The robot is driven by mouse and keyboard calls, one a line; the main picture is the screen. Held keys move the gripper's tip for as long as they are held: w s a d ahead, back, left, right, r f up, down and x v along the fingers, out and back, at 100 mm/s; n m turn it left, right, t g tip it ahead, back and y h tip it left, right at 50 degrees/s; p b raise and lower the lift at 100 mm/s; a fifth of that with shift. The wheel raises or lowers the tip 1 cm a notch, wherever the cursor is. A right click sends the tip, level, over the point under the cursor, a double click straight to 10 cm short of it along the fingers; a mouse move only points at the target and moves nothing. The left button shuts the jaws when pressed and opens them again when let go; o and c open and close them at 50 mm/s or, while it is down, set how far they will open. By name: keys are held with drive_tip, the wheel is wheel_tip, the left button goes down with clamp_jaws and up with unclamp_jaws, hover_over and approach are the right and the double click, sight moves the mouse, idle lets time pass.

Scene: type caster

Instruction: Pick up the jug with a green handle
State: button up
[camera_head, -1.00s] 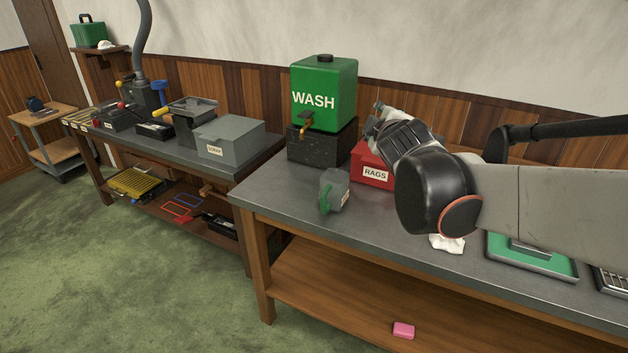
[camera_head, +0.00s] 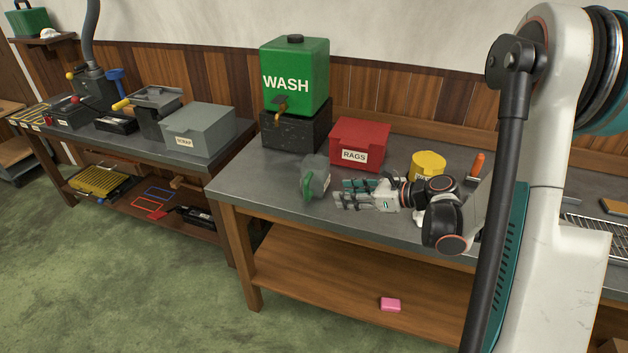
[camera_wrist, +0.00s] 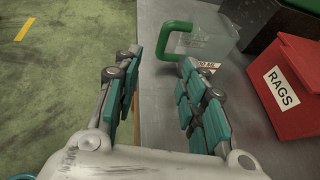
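The jug (camera_head: 318,173) is grey and see-through, with a green handle (camera_head: 307,188) at its front left. It stands upright on the near-left part of the grey workbench (camera_head: 240,178). In the wrist view the jug (camera_wrist: 212,42) is at the top, just beyond my fingers, with its green handle (camera_wrist: 174,38) toward the left. My gripper (camera_head: 345,194) is low over the bench, just right of the jug and pointing left toward it. In the wrist view my gripper (camera_wrist: 157,72) has its fingers spread apart with nothing between them.
A red RAGS bin (camera_head: 360,145) stands right behind my gripper, close to my fingers' right side in the wrist view. A green WASH tank (camera_head: 294,78) on a black block (camera_head: 295,130) is behind the jug. A yellow container (camera_head: 428,165) stands right. The bench's front edge is close.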

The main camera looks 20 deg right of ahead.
sight(314, 179)
drive_tip(key=b+x, duration=0.2)
drive_tip(key=x, duration=0.7)
drive_tip(key=b+x, duration=0.1)
drive_tip(key=x, duration=0.1)
drive_tip(key=b+x, duration=0.1)
drive_tip(key=x, duration=0.1)
drive_tip(key=shift+w+d+f, duration=0.2)
drive_tip(key=shift+f, duration=0.2)
clamp_jaws()
